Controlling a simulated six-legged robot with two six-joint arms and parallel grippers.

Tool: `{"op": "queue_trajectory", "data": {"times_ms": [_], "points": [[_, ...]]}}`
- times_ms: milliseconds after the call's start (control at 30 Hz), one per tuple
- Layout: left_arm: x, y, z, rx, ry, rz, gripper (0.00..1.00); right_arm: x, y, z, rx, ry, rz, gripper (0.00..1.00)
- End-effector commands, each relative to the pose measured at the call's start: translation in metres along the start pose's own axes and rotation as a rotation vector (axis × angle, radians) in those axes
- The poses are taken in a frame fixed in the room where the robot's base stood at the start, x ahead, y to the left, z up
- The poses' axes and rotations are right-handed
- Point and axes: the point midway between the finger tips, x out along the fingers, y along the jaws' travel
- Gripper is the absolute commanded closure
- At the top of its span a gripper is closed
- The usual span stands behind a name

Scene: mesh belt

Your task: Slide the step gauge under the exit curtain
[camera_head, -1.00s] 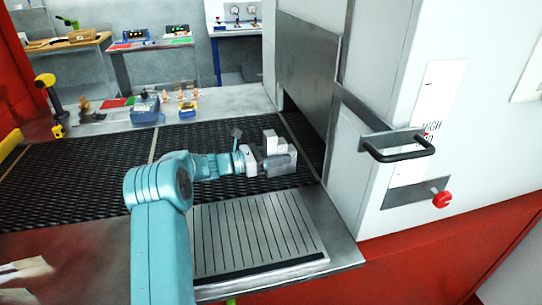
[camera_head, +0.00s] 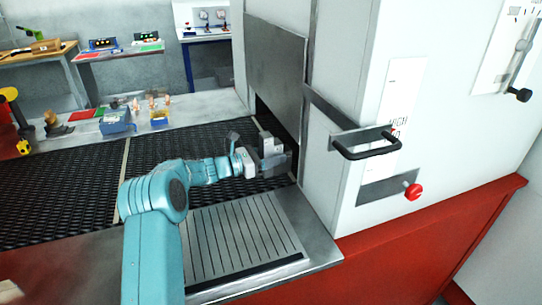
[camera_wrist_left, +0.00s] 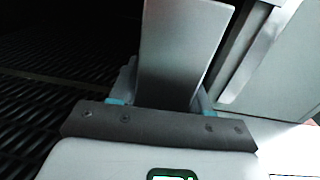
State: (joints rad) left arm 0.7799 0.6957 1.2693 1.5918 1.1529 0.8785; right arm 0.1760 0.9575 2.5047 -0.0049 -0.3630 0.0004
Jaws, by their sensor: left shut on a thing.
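The step gauge (camera_head: 267,146) is a grey stepped block low over the black mesh belt (camera_head: 175,150). My left gripper (camera_head: 272,165) is shut on it, just in front of the exit opening. In the left wrist view the gauge (camera_wrist_left: 180,45) stands as a plain grey slab between the fingers (camera_wrist_left: 160,100). The exit curtain (camera_head: 275,75) is a dark grey panel hanging above a dark gap. The gauge is close to the gap; I cannot tell whether any of it is under the curtain's lower edge. My right gripper is not in view.
The white machine housing (camera_head: 345,95) with a black handle (camera_head: 365,150) and red knob (camera_head: 413,191) stands right of the opening. A ribbed metal plate (camera_head: 240,235) lies in front of the belt. A blue box (camera_head: 116,121) and small items sit on the ledge behind.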

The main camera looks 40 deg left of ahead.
Motion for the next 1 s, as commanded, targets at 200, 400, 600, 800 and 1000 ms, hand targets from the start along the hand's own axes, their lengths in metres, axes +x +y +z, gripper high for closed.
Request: {"op": "queue_trajectory", "data": {"times_ms": [200, 400, 600, 800, 1000], "points": [[0.0, 0.0, 0.002, 0.002, -0.003, 0.0, 1.0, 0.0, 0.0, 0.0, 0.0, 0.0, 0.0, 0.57], [0.0, 0.0, 0.001, 0.002, -0.002, 0.0, 0.23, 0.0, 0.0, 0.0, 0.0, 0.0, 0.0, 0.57], [-0.001, 0.0, -0.001, -0.001, 0.002, 0.0, 0.23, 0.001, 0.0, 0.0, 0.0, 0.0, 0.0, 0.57], [-0.017, 0.001, -0.001, 0.001, 0.001, 0.003, 0.23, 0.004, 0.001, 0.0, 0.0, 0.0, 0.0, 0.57], [-0.067, 0.002, -0.002, 0.001, 0.002, 0.006, 0.23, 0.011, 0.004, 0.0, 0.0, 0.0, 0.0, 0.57]]}}
